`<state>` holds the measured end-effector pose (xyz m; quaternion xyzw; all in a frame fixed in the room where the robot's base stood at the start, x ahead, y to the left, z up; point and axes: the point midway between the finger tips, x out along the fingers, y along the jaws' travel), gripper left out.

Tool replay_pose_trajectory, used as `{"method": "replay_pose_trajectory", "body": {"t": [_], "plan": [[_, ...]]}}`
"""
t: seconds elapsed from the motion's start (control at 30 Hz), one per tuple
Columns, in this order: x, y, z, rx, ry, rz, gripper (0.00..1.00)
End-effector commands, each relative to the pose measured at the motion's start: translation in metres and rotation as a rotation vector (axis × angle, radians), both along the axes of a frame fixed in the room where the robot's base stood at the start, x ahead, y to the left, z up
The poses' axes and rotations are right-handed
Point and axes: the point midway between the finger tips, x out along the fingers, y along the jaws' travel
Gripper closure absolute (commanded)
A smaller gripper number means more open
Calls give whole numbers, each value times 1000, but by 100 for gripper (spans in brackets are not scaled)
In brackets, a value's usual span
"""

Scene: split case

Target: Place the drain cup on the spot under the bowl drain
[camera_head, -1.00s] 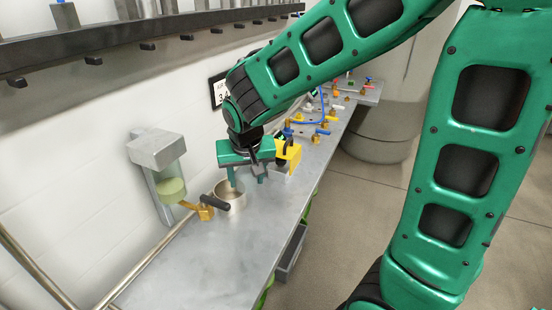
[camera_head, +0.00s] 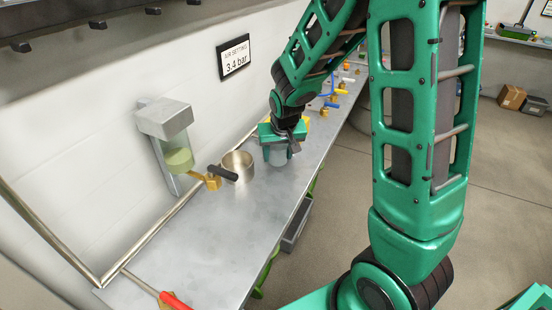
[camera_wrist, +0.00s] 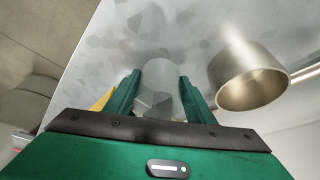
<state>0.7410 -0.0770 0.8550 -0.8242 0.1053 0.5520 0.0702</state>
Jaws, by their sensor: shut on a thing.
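A wall-mounted clear bowl (camera_head: 178,158) with pale green contents hangs under a grey head. Its brass drain valve (camera_head: 212,184) has a black handle (camera_head: 222,173) pointing right. A round metal cup (camera_head: 240,166) stands upright on the bench, partly behind that handle; it also shows at right in the wrist view (camera_wrist: 246,80). My gripper (camera_head: 277,148) is shut on a pale grey, see-through cup (camera_wrist: 160,82), right of the metal cup and apart from it. I cannot tell which cup is the drain cup. No marked spot is clear under the drain.
The grey bench (camera_head: 205,235) is bare in front of the drain valve. A red-handled item (camera_head: 174,300) lies at its near end. Blue and yellow fittings stand farther along. A metal rail (camera_head: 48,232) and a wall sign (camera_head: 234,58) are at the left wall side.

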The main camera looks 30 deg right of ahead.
Motion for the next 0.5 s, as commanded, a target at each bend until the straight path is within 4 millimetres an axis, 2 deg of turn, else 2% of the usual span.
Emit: {"method": "replay_pose_trajectory", "body": {"t": [0.13,0.5], "plan": [[0,0,-16,0,1,0,73],[0,-1,-19,0,0,-1,73]]}}
